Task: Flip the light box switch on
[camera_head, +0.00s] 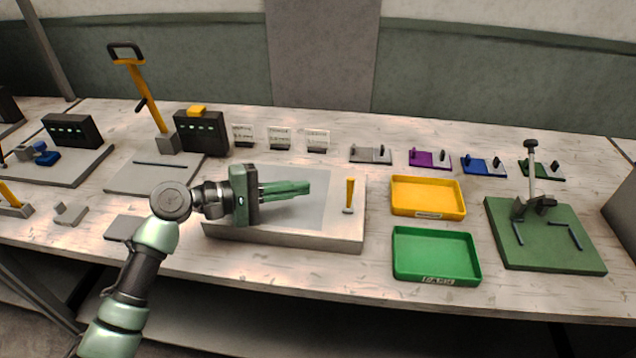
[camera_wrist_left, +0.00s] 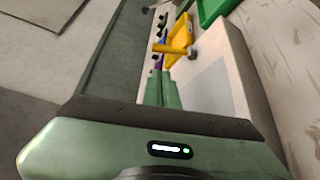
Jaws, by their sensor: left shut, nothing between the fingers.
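The light box (camera_head: 290,236) is a low pale box with a greyish panel in its top, near the middle of the bench. Its switch (camera_head: 349,196) looks like a small yellow lever on a pale base at the right part of the top. My left gripper (camera_head: 307,188) is shut and empty above the panel. Its green fingers point right toward the lever, with a gap between. In the left wrist view, the shut fingers (camera_wrist_left: 162,82) lie beside the light box (camera_wrist_left: 236,72), and the yellow lever (camera_wrist_left: 178,52) shows past their tips. My right gripper is out of view.
A yellow tray (camera_head: 428,196) and a green tray (camera_head: 436,254) stand right of the box. A green base with an upright lever (camera_head: 534,182) is farther right. A press with a tall yellow handle (camera_head: 145,95) stands back left. Small label cards and coloured dies line the back.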

